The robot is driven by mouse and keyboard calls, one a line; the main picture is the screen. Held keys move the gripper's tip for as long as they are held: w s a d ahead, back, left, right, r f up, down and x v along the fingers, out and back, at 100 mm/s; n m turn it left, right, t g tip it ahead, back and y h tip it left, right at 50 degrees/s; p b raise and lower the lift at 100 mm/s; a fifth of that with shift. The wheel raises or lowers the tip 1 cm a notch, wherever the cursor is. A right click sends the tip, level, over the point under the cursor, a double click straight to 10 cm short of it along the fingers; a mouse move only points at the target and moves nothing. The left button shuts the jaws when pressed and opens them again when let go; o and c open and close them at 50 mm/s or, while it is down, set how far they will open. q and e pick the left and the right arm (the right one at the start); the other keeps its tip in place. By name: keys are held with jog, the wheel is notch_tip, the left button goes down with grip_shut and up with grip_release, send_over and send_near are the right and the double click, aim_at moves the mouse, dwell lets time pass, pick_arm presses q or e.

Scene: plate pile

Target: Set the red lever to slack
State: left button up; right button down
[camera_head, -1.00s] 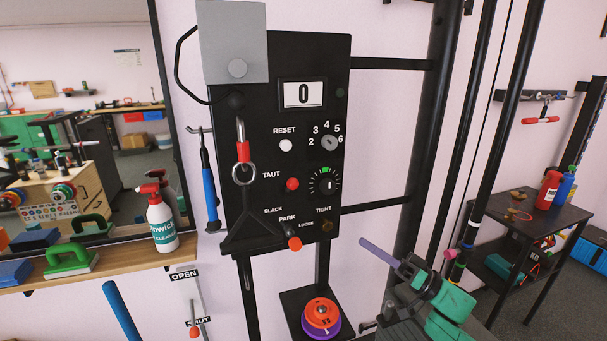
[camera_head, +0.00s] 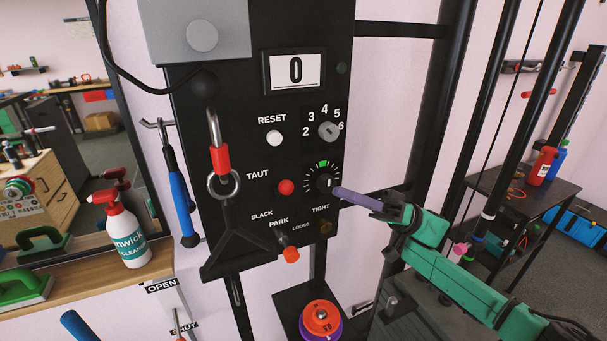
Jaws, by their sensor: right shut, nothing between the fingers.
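A red lever knob (camera_head: 285,187) shows almost end-on on the black panel (camera_head: 245,130), right of the word TAUT. The word SLACK is printed lower, to its left. Below, an orange-red tipped lever (camera_head: 290,254) sticks out under the word PARK. My right gripper (camera_head: 338,192) comes in from the right. Its slim purple end is shut and empty, pointing left. The tip overlaps the lower right of the black dial (camera_head: 327,184), right of the red knob; I cannot tell whether it touches. My left gripper is not in view.
A white reset button (camera_head: 275,138), a selector (camera_head: 328,131) and a display (camera_head: 294,72) reading 0 sit above. A carabiner (camera_head: 219,160) and a blue-handled tool (camera_head: 180,205) hang at the left. An orange disc (camera_head: 321,318) lies below the panel.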

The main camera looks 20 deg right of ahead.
aim_at(282, 190)
jog(key=p+x, duration=0.1)
jog(key=x, duration=0.2)
jog(key=w+p+x, duration=0.1)
jog(key=p+x, duration=0.1)
jog(key=shift+a+r, duration=0.15)
jog(key=shift+r, duration=0.1)
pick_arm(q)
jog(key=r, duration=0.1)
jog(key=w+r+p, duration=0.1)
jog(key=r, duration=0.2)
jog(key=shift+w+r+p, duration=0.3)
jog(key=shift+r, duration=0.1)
pick_arm(e)
jog(key=x, duration=0.4)
jog(key=shift+a+f, duration=0.15)
jog(key=shift+a, duration=0.1)
pick_arm(q)
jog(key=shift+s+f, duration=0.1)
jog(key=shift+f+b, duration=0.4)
jog(key=shift+b, duration=0.1)
pick_arm(e)
jog(key=shift+s+f, duration=0.2)
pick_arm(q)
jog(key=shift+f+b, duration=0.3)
pick_arm(e)
jog(key=shift+f, duration=0.1)
